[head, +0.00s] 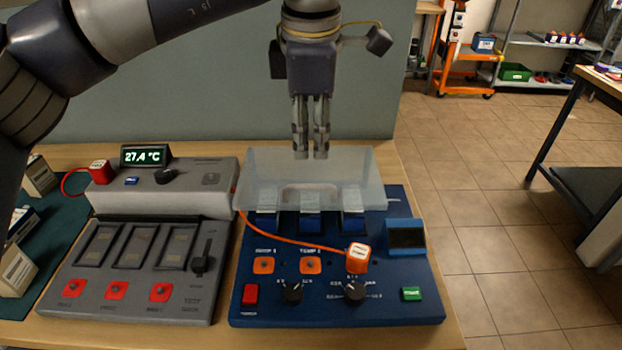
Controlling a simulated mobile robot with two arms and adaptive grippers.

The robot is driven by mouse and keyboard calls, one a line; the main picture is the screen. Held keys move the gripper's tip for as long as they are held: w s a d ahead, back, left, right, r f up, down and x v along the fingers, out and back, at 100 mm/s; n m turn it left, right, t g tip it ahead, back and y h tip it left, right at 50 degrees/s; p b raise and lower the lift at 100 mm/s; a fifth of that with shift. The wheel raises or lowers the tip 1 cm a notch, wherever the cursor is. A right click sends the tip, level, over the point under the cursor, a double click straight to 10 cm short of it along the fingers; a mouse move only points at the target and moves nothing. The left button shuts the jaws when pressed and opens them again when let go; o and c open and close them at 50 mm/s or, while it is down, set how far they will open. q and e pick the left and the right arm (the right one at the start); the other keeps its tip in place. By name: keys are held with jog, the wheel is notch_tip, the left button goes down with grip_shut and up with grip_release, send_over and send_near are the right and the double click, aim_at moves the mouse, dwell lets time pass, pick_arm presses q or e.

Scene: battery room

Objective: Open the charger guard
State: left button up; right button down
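The blue charger (335,310) stands on the table at centre in the head view. Its clear guard (345,180) is a frosted sheet with a handle-like cutout, at the charger's back above several blue battery bays (310,224). The bays' front ends show below its lower edge; their upper parts are seen through it. I cannot tell its exact tilt. My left gripper (311,155) points down at the guard's upper edge, its fingers close together with nothing between them. I cannot tell whether the tips touch the guard. My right gripper is not in view.
A grey test unit (125,285) and a grey box with a temperature display (146,156) stand left of the charger. An orange cable (290,240) crosses the charger to an orange plug (356,257). A grey panel (220,80) rises behind; floor lies right.

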aim_at(311, 185)
pick_arm(q)
jog(key=f, duration=0.3)
jog(key=w+f+p, duration=0.1)
jog(key=f, duration=0.6)
jog(key=shift+w, duration=0.25)
grip_shut()
